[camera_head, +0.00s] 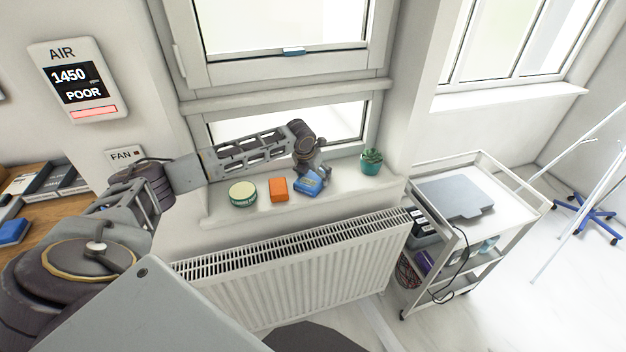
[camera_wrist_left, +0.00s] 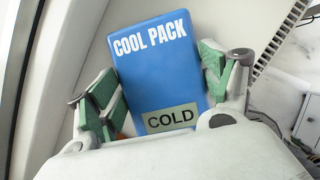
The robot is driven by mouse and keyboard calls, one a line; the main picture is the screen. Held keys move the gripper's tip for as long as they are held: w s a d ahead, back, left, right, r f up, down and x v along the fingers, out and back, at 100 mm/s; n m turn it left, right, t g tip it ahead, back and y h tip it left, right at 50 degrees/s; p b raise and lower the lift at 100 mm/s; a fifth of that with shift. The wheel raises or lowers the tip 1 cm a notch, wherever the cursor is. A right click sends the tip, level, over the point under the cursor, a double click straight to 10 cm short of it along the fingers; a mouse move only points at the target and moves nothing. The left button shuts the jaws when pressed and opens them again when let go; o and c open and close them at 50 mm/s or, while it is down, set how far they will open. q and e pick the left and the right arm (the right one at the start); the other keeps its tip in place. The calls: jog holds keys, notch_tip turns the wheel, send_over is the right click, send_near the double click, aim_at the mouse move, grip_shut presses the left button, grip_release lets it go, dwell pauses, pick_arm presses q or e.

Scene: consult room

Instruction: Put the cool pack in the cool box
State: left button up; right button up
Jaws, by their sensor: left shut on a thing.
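The cool pack (camera_head: 308,185) is a blue slab at the window sill, to the right of an orange box. In the left wrist view the cool pack (camera_wrist_left: 160,68) shows its "COOL PACK" lettering and a green "COLD" label. My left gripper (camera_head: 312,172) is shut on it, with a green-padded finger on each side in the left wrist view (camera_wrist_left: 165,85). I cannot tell whether the pack touches the sill. My right gripper is not in view.
On the sill (camera_head: 225,212) stand a round green tin (camera_head: 243,195), an orange box (camera_head: 278,189) and a potted cactus (camera_head: 371,162). A radiator (camera_head: 300,270) is below. A white trolley (camera_head: 515,205) with a grey flat device (camera_head: 455,197) stands right. Open floor lies at the right.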

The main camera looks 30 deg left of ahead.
aim_at(314, 175)
pick_arm(q)
jog(key=shift+r, duration=0.2)
notch_tip(314, 175, up, 10)
jog(key=shift+b, duration=0.4)
jog(key=shift+f, duration=0.2)
dwell(0.8)
